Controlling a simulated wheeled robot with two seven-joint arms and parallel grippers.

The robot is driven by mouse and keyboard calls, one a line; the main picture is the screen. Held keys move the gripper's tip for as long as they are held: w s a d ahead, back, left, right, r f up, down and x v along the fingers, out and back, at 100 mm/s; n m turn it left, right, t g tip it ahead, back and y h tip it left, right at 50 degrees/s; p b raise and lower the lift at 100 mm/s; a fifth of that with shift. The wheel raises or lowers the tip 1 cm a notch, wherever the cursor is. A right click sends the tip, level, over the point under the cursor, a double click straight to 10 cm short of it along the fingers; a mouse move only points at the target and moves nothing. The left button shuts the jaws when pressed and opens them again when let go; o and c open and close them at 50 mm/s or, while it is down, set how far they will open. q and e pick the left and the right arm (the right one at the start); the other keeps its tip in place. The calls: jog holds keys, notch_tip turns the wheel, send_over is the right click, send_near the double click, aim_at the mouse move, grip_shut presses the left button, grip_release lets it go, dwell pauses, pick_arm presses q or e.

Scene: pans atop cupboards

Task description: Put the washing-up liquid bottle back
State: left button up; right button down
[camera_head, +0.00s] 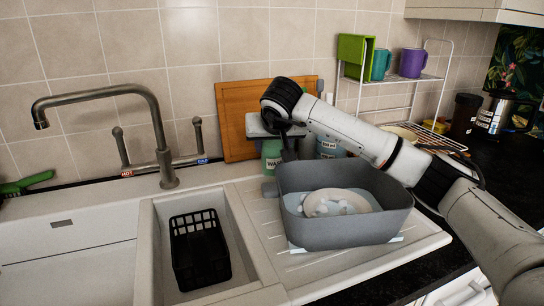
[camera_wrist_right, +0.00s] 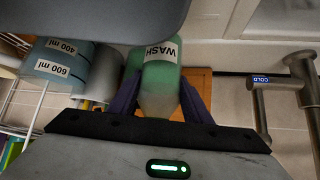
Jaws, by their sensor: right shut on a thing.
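The washing-up liquid bottle (camera_head: 271,160) is green with a white label and stands behind the grey basin, in front of the tiled wall. In the right wrist view the bottle (camera_wrist_right: 160,75) sits between the two dark fingers, its label reading WASH. My left gripper is in neither view.
The grey basin (camera_head: 345,232) holds water and a pale dish (camera_head: 340,203). Close by stand a wooden board (camera_head: 235,110) and a blue-tinted measuring jug (camera_wrist_right: 58,62). The tap (camera_head: 160,130) is left, above the sink with a black basket (camera_head: 200,250). A wire rack (camera_head: 440,75) stands right.

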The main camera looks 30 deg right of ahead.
aim_at(272, 155)
jog(key=shift+f, duration=1.35)
jog(key=shift+f, duration=0.1)
jog(key=c, duration=0.9)
grip_release()
jog(key=shift+f, duration=0.1)
jog(key=shift+c, duration=0.2)
jog(key=shift+s+a+r, duration=0.1)
jog(key=shift+s+r, duration=0.05)
jog(key=shift+r, duration=0.2)
jog(key=v, duration=1.1)
jog(key=shift+s+r, duration=0.15)
jog(key=shift+s, duration=0.1)
